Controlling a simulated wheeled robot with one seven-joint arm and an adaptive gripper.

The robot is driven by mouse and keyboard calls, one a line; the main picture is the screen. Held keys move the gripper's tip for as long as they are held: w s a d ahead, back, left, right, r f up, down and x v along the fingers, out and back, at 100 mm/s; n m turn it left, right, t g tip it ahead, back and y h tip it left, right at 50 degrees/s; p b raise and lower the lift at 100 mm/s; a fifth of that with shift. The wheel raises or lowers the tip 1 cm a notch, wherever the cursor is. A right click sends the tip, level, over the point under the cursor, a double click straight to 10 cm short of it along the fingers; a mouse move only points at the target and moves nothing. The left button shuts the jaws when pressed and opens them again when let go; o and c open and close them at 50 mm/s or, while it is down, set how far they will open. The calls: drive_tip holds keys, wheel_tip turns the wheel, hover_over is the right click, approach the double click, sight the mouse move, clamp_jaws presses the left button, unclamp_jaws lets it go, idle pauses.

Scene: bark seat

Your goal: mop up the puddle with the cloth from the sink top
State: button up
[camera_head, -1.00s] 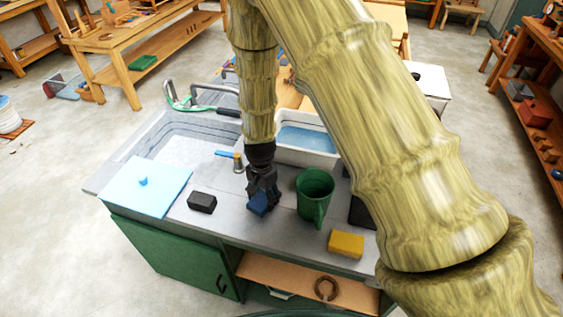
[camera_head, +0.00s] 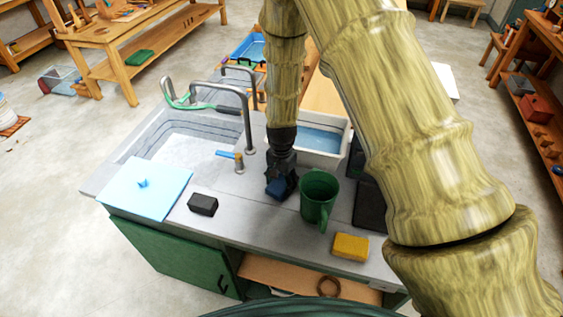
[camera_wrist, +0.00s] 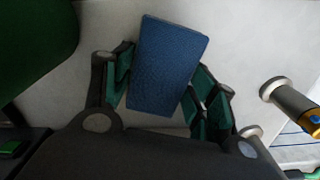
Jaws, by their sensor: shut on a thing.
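My gripper (camera_head: 281,182) is shut on a blue folded cloth (camera_head: 276,190), over the grey sink top (camera_head: 250,207) just left of a green mug. In the wrist view the cloth (camera_wrist: 170,60) sits as a flat blue block between the green-padded fingers (camera_wrist: 167,88). I cannot tell whether the cloth touches the sink top or hangs just above it. I cannot make out a puddle for certain in either view.
The green mug (camera_head: 319,196) stands close right of my gripper. A black block (camera_head: 203,204), a yellow sponge (camera_head: 350,246) and a pale blue sheet (camera_head: 150,192) lie on the sink top. Behind are a tap (camera_head: 248,115), the sink basin (camera_head: 185,150) and a water-filled tub (camera_head: 320,140).

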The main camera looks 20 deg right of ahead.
drive_tip(key=shift+w+a+r, duration=0.1)
drive_tip(key=shift+r, duration=0.5)
drive_tip(key=shift+w+a+r, duration=0.1)
drive_tip(key=shift+r, duration=0.5)
drive_tip(key=shift+s+d+r+p, duration=0.1)
drive_tip(key=shift+s+r+p, duration=0.1)
drive_tip(key=shift+r+p, duration=0.35)
drive_tip(key=shift+s+d+r+p, duration=0.1)
drive_tip(key=shift+s+r+p, duration=0.1)
drive_tip(key=shift+r+p, duration=0.35)
drive_tip(key=shift+w+r+p, duration=0.15)
drive_tip(key=shift+r+p, duration=0.25)
drive_tip(key=shift+r, duration=0.3)
drive_tip(key=shift+a+r+p, duration=0.1)
drive_tip(key=shift+r+p, duration=0.5)
drive_tip(key=shift+r, duration=0.55)
drive_tip(key=shift+f, duration=0.1)
wheel_tip(320, 180, up, 8)
drive_tip(key=p, duration=0.3)
